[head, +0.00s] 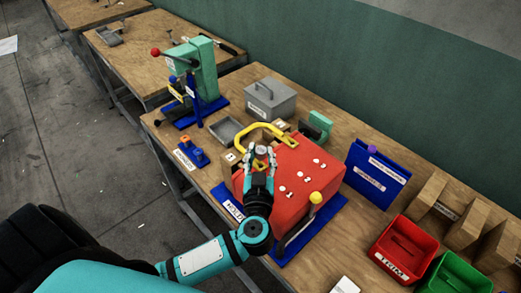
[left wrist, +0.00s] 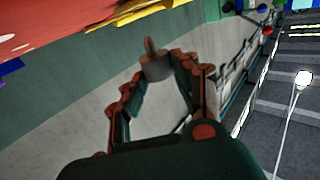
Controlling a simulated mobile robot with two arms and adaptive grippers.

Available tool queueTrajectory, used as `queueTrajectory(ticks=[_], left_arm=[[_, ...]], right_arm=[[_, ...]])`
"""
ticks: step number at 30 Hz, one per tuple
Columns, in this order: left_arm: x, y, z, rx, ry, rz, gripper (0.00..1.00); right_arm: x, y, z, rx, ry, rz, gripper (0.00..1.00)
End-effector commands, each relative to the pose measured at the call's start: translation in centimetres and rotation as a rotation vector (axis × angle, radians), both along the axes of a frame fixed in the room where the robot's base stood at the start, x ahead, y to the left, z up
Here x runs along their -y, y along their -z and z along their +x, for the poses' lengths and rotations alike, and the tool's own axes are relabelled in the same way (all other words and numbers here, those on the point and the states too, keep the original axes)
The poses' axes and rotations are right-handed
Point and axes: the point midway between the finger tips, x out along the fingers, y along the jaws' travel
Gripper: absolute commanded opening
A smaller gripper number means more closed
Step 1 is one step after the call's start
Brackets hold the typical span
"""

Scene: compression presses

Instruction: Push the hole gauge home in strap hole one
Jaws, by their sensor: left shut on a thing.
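My left gripper (head: 262,152) is over the left end of the red press body (head: 300,178) in the head view. In the left wrist view its fingertips (left wrist: 160,68) are shut on a small grey cylinder with a thin pin, which looks like the hole gauge (left wrist: 155,62). The pin points away from the palm, and its tip is clear of any surface in that view. A yellow curved bar (head: 262,130) lies just behind the gripper in the head view. I cannot make out the strap or hole one. My right gripper is not in view.
A green press (head: 203,66) stands on a blue base at the back left. A blue binder (head: 376,172) and red bin (head: 404,250) stand right.

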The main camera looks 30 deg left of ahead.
Motion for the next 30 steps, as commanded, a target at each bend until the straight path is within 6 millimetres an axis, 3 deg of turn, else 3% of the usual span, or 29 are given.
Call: queueTrajectory(ticks=[9,30], left_arm=[[0.0,1.6,0.0,0.001,-0.001,0.000,0.00],[0.0,1.6,0.0,0.000,-0.001,0.000,0.00]], right_arm=[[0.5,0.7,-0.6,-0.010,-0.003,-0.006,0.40],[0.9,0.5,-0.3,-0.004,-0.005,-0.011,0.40]])
